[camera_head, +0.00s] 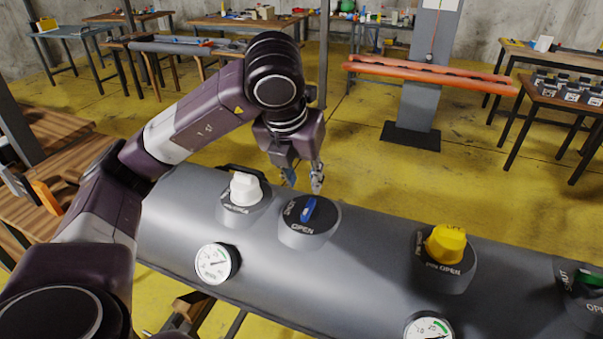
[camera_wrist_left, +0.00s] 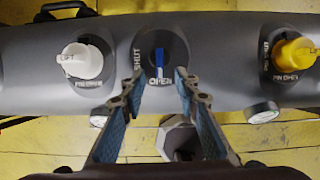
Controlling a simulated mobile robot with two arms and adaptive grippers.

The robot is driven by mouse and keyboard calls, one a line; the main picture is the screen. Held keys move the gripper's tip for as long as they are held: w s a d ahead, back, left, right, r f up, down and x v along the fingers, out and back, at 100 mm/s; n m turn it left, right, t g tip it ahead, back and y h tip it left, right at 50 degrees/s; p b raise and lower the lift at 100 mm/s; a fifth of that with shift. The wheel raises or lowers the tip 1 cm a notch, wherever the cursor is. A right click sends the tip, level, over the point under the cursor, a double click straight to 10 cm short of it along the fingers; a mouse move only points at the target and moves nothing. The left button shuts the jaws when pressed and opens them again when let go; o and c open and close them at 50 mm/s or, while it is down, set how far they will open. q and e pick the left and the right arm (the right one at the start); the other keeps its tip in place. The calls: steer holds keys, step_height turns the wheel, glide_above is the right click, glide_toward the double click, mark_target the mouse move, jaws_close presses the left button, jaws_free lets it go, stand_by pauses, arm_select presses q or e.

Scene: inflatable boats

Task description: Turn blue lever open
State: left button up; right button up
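The blue lever (camera_head: 308,209) sits on a round dark valve base (camera_head: 310,239) marked SHUT and OPEN, on top of a grey inflatable tube. In the left wrist view the blue lever (camera_wrist_left: 159,60) stands nearly upright in the picture, its lower end close to the word OPEN; SHUT is to its left. My left gripper (camera_head: 303,182) hangs just behind the valve in the head view. Its two fingers (camera_wrist_left: 160,78) are apart and empty, one on each side of the lever as seen from the wrist; contact is not visible. My right gripper is out of view.
On the grey tube (camera_head: 370,270), a white knob (camera_head: 246,188) is left of the blue lever and a yellow knob (camera_head: 446,244) right. A green lever (camera_head: 590,280) is at the right edge. A gauge (camera_head: 214,263) faces forward. Tables and an orange tube (camera_head: 430,75) stand behind.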

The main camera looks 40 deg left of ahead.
arm_select(q)
steer(key=shift+v, duration=0.8)
